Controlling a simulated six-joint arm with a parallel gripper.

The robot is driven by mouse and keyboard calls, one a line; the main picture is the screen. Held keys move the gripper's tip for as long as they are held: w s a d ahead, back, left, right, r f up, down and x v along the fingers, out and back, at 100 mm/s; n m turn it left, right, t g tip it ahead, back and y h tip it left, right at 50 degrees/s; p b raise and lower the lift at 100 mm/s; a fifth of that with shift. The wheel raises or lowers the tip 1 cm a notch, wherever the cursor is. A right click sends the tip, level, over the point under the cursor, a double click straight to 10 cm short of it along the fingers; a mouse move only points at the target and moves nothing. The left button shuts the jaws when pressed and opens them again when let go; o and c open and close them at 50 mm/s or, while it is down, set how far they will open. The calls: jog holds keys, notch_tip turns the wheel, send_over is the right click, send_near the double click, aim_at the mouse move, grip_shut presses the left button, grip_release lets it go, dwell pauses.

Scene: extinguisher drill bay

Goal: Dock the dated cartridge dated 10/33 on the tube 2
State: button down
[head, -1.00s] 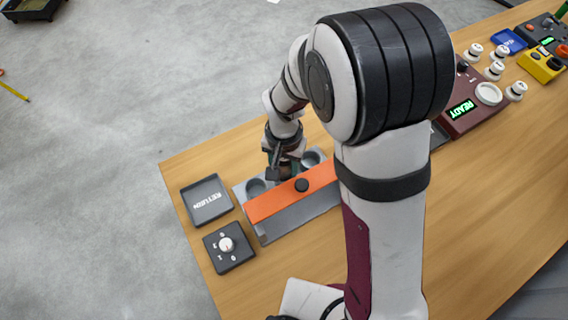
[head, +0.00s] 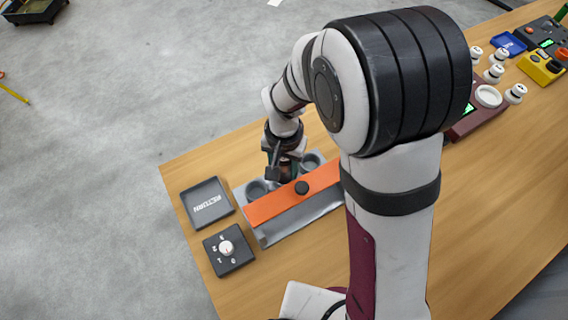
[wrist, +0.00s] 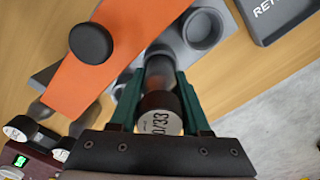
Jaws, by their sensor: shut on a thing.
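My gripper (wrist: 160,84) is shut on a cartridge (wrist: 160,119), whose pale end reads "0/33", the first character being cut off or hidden. In the head view my gripper (head: 284,171) is at the grey rack (head: 262,229), between two open round tubes, the left one (head: 256,187) and the right one (head: 311,160). The middle position is hidden by my gripper. In the wrist view a grey tube shape lies beyond the cartridge; I cannot tell whether the cartridge is inside it or above it. No tube numbers are readable.
An orange bar (head: 266,207) with a black knob (head: 302,187) lies across the rack. A RETURN tray (head: 190,214) and a dial box (head: 236,262) stand to the left. Several white-topped cartridges (head: 515,93) stand by a maroon unit (head: 470,125) at the right.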

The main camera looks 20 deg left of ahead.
jog(key=shift+f, duration=0.8)
jog(key=shift+r, duration=0.1)
jog(key=shift+r, duration=0.75)
jog(key=shift+f, duration=0.8)
dwell(0.4)
jog(key=c, duration=0.7)
grip_release()
jog(key=shift+o, duration=0.2)
